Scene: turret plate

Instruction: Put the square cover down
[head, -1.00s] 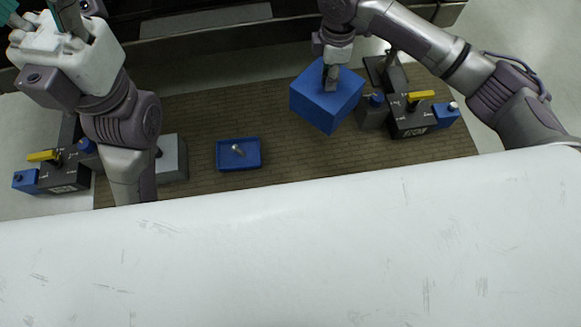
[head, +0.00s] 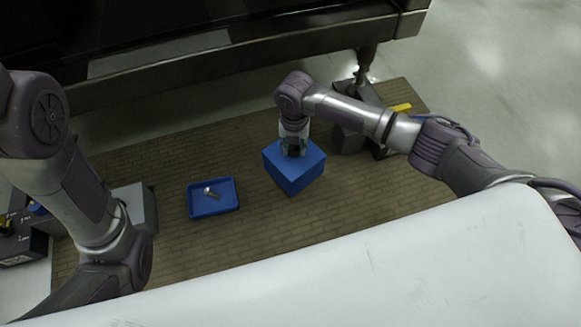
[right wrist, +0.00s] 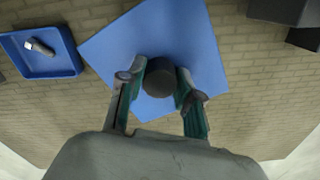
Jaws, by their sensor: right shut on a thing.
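The square cover (head: 297,178) is a blue box with a flat top, near the middle of the head view. It looks level, over the brown mat (head: 270,235); I cannot tell whether it touches the mat. My right gripper (head: 294,148) comes down on its top from above. In the right wrist view, the gripper's two fingers (right wrist: 160,82) are shut on the dark round knob (right wrist: 159,75) at the middle of the blue cover (right wrist: 200,40). My left arm shows at the left of the head view, but its gripper is out of the picture.
A blue tray (head: 228,206) with a small metal part (head: 211,193) lies left of the cover. A grey block (head: 135,207) stands further left. Dark fixtures with a yellow handle (head: 400,107) stand behind right. The mat in front of the cover is clear.

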